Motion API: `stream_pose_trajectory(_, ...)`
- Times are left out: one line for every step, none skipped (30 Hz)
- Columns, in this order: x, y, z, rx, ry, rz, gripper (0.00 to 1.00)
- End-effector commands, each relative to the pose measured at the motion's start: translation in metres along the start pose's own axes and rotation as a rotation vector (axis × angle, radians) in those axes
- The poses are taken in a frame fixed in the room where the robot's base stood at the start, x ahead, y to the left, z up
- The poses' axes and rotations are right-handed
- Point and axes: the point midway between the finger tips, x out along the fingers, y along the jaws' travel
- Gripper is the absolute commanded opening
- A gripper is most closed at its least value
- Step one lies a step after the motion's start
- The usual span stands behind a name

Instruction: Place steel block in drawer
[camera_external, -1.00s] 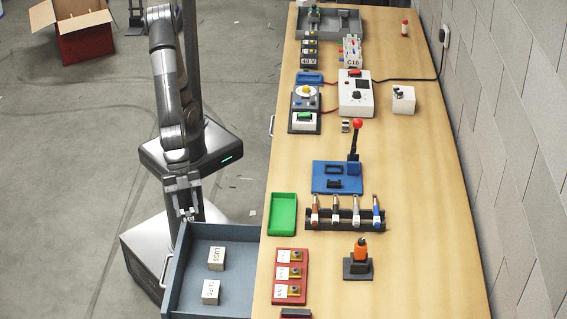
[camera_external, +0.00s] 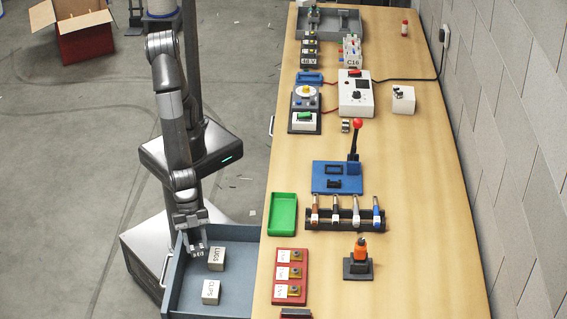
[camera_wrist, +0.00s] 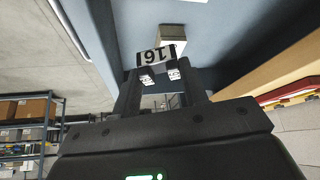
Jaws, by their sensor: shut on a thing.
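My gripper (camera_external: 195,243) points down into the open blue-grey drawer (camera_external: 243,234), close to the left of the upper labelled box in it. In the wrist view, my gripper (camera_wrist: 160,76) is shut on a small block (camera_wrist: 153,57) with a black-and-white number label, which I take to be the steel block. The block shows at the fingertips, with the drawer's inside behind it. In the external view the fingers hide most of it. I cannot tell whether it touches the drawer floor.
A beige box marked LUGS (camera_external: 217,258) and a box marked CLIPS (camera_external: 210,291) lie in the drawer. The drawer's back half is clear. A green tray (camera_external: 283,214) and a red rack (camera_external: 291,275) are on the bench beside the drawer.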

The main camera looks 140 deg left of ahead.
Motion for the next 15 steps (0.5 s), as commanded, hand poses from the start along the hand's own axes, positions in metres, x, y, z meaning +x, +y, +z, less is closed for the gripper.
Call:
stream_pose_trajectory(0.004,-0.006,-0.001,-0.005,-0.001,-0.002,0.1)
stream_pose_trajectory(0.006,-0.008,-0.001,-0.006,0.0,-0.001,0.1)
stream_pose_trajectory(0.008,-0.011,-0.002,-0.006,0.001,-0.001,0.1)
stream_pose_trajectory(0.01,-0.014,-0.002,-0.005,0.001,-0.001,0.1)
stream_pose_trajectory(0.013,-0.017,-0.003,-0.005,0.001,-0.002,0.1)
stream_pose_trajectory(0.016,-0.021,-0.003,-0.005,0.0,-0.002,0.1)
stream_pose_trajectory(0.019,-0.024,-0.003,-0.005,0.0,-0.002,0.1)
stream_pose_trajectory(0.021,-0.027,-0.003,-0.005,0.0,-0.002,0.1)
stream_pose_trajectory(0.024,-0.03,-0.003,-0.005,0.0,-0.001,0.1)
stream_pose_trajectory(0.026,-0.033,-0.004,-0.005,0.0,-0.001,0.1)
stream_pose_trajectory(0.029,-0.037,-0.004,-0.005,-0.001,-0.001,0.1)
stream_pose_trajectory(0.033,-0.041,-0.004,-0.004,0.0,-0.001,0.1)
stream_pose_trajectory(0.036,-0.045,-0.005,-0.005,0.0,-0.002,0.1)
stream_pose_trajectory(0.039,-0.048,-0.006,-0.004,0.001,-0.001,0.1)
stream_pose_trajectory(0.042,-0.052,-0.006,-0.006,0.0,-0.001,0.1)
